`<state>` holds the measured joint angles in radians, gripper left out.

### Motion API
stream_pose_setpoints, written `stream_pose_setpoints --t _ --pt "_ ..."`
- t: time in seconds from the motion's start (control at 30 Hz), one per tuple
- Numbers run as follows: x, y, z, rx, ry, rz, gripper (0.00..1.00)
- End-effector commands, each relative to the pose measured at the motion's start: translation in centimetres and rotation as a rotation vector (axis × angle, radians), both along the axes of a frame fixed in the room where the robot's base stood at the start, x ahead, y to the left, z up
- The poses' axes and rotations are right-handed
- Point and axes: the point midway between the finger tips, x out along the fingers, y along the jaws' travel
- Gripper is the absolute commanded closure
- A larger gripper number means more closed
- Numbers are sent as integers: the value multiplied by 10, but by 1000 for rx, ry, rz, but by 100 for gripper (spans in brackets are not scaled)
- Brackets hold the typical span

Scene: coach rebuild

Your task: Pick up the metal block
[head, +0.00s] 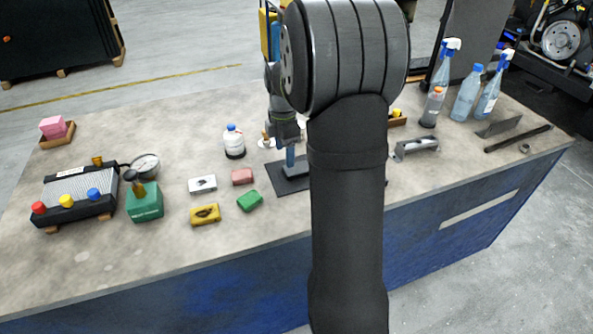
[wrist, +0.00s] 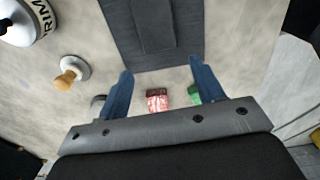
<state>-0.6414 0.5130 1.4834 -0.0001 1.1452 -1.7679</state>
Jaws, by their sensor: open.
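A dark grey flat mat (head: 273,178) lies on the workbench, partly hidden behind my arm. A grey block (head: 296,171), which looks like the metal block, lies on it. In the wrist view the block (wrist: 154,25) lies on the mat (wrist: 192,45) at the top, cut off by the frame edge. My gripper (wrist: 161,66) is open, with its two blue fingers apart and nothing held between them. Its tips are near the lower edge of the mat, below the block in the picture. In the head view one blue finger (head: 290,157) shows above the mat.
Red (head: 242,177), white (head: 202,184), yellow (head: 205,214) and green (head: 250,201) blocks lie left of the mat. A white bottle (head: 234,144) stands behind them. A metal bracket (head: 416,148) and spray bottles (head: 489,95) are on the right. The bench's front left is clear.

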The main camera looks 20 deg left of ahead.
Motion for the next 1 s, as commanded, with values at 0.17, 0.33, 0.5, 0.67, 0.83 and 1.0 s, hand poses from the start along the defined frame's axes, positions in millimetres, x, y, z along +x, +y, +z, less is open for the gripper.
stream_pose_setpoints --t 0.17,0.33,0.5,0.67,0.83,1.0 --pt "0 0 0 0 0 0 38" --pt "0 0 0 0 0 0 31" --pt "0 0 0 0 0 0 6" --pt "0 0 0 0 0 0 6" --pt "-8 -3 -4 27 33 -74 6" --pt "-42 -10 -15 148 196 -442 6"
